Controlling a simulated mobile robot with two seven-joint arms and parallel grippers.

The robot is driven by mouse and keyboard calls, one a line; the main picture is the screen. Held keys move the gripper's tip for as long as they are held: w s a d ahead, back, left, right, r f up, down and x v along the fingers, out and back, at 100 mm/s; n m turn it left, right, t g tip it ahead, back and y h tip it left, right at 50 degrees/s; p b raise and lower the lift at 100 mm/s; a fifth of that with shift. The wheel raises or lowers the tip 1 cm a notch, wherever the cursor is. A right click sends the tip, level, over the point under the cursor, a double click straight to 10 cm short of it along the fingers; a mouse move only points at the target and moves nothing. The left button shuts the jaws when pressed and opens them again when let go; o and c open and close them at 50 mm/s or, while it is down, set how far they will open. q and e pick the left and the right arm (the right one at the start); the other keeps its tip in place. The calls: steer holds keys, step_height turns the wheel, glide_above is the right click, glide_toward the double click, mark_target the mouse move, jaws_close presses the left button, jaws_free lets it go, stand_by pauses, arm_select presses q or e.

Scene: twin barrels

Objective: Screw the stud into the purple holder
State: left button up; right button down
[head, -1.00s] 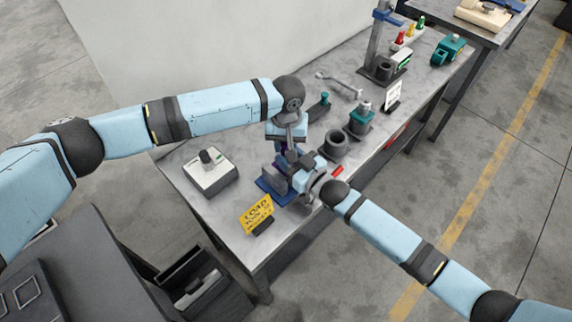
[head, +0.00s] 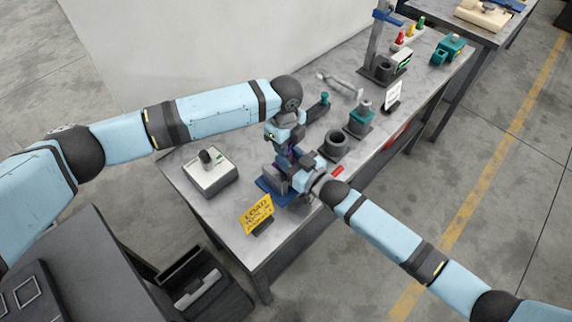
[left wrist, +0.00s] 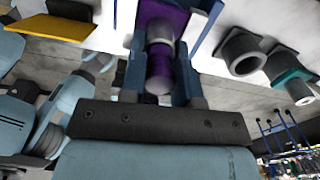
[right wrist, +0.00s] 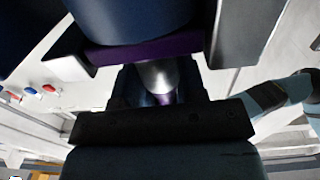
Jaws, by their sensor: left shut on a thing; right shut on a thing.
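The stud (left wrist: 158,75) shows as a purple cylinder between the fingers of my left gripper (left wrist: 158,62), which is shut on it. A silver section (left wrist: 160,32) lies beyond it, against the purple holder (left wrist: 165,14). My left gripper (head: 290,147) points down over the work in the head view. My right gripper (head: 303,172) is close beside it, low over the blue fixture (head: 266,196). In the right wrist view, the holder (right wrist: 140,48) shows as a purple strip, with a silver cylinder (right wrist: 157,76) between my right fingers. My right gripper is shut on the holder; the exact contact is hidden.
A yellow sign (head: 257,213) and a white control box (head: 210,172) stand near the front. A dark cup (head: 336,144) and a teal holder (head: 360,122) stand to the right. A wrench-like tool (head: 343,85) and a teal-topped piece (head: 323,100) lie behind.

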arm_select(q)
steer(key=m, duration=0.8)
steer(key=shift+m, duration=0.4)
steer(key=m, duration=0.8)
steer(key=o, duration=1)
steer(key=shift+d+r, duration=0.1)
steer(key=shift+r, duration=2.15)
steer(key=shift+c, duration=0.4)
